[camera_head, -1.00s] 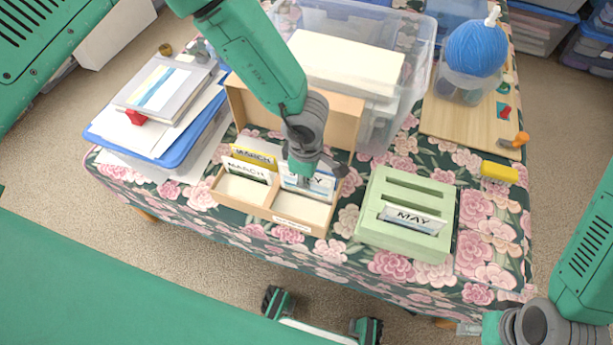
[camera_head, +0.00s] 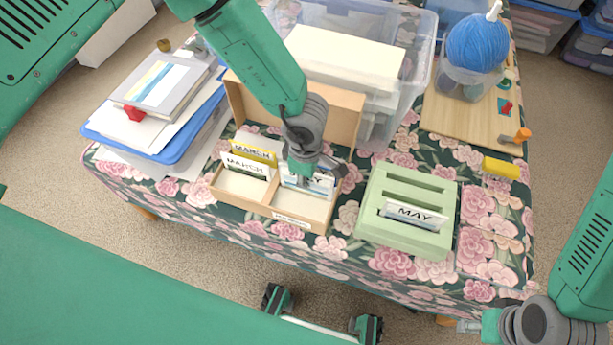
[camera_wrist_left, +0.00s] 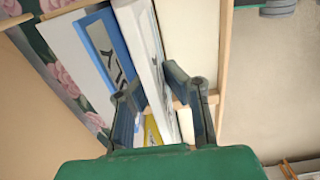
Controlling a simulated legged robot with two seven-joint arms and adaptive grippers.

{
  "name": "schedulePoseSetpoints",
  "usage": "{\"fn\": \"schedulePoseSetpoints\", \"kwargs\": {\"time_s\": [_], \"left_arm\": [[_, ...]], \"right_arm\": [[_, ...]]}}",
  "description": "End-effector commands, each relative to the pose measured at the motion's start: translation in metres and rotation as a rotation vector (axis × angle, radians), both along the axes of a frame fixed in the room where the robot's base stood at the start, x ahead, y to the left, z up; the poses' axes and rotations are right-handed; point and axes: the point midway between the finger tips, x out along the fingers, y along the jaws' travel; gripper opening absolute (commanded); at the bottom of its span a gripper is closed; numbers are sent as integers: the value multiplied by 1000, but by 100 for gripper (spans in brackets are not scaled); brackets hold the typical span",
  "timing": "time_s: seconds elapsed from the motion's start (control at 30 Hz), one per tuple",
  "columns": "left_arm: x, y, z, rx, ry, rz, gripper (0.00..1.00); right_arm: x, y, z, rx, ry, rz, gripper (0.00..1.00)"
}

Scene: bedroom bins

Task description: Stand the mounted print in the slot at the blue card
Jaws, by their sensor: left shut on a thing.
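The mounted print (camera_wrist_left: 147,60) is a thin white-edged board. My left gripper (camera_head: 306,180) is shut on it inside the right compartment of the wooden two-part box (camera_head: 222,200). In the left wrist view the gripper fingers (camera_wrist_left: 162,95) stand on both sides of the board. The blue card (camera_wrist_left: 112,38) stands right beside the print, with part of a dark-lettered label showing. The print's lower edge and the slot bottom are hidden. My right gripper (camera_head: 468,327) is at the lower right, away from the box; its fingers are too small to read.
The left compartment holds a yellow card (camera_head: 254,153) and a white MARCH print (camera_head: 246,165). A green slotted rack (camera_head: 435,245) with a MAY print (camera_head: 415,214) stands to the right. A clear bin (camera_head: 425,60) is behind. The box's front part is bare.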

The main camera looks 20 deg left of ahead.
Motion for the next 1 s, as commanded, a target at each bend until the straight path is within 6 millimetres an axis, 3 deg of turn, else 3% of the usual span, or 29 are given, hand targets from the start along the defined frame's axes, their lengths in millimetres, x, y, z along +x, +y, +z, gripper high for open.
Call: {"fn": "schedulePoseSetpoints", "kwargs": {"time_s": [1.0], "left_arm": [[0,0,-26,0,0,0,0]], "right_arm": [[0,0,-14,0,0,0,40]]}}
